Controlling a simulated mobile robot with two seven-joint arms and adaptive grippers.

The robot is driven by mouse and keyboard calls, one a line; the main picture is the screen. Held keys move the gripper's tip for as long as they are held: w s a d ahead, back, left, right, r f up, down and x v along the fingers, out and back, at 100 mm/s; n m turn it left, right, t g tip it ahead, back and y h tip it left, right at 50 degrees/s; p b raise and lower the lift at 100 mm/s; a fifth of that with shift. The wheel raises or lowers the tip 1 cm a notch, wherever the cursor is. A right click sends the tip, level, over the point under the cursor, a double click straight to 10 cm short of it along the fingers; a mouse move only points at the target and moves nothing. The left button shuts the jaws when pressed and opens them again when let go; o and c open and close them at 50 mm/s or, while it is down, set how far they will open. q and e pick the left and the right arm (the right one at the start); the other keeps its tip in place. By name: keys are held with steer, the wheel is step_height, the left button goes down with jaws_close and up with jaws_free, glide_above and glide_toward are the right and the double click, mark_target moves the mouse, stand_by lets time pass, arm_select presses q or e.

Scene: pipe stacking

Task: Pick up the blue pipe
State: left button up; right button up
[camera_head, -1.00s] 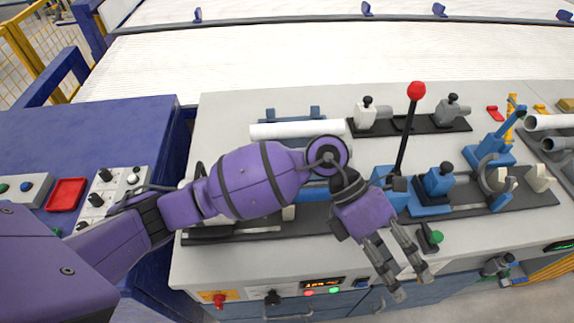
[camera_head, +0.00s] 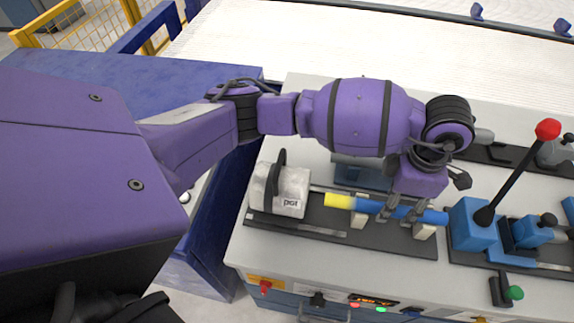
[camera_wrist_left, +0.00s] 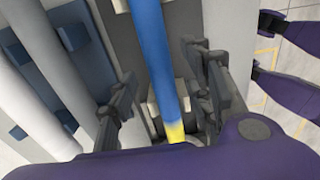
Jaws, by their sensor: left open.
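The blue pipe (camera_head: 368,206) with a yellow end lies along holders on the machine's bench, right of a grey-white block marked "pgt" (camera_head: 290,190). My left gripper (camera_head: 402,209) points down over the pipe's middle. In the left wrist view, the blue pipe (camera_wrist_left: 153,58) runs between the open fingers of the left gripper (camera_wrist_left: 163,100), with its yellow end near the palm. A finger stands on each side with a gap to the pipe. My right gripper is not in view.
A lever with a red knob (camera_head: 548,129) rises from a blue block (camera_head: 473,224) close to the pipe's right end. Pale pipes (camera_wrist_left: 60,70) lie beside the blue one in the wrist view. Buttons line the bench's front edge.

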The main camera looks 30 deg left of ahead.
arm_select(q)
step_height(320, 180, down, 2)
steer(key=shift+f, duration=0.15)
steer(key=c, duration=1.1)
jaws_close()
steer(key=shift+r, duration=0.2)
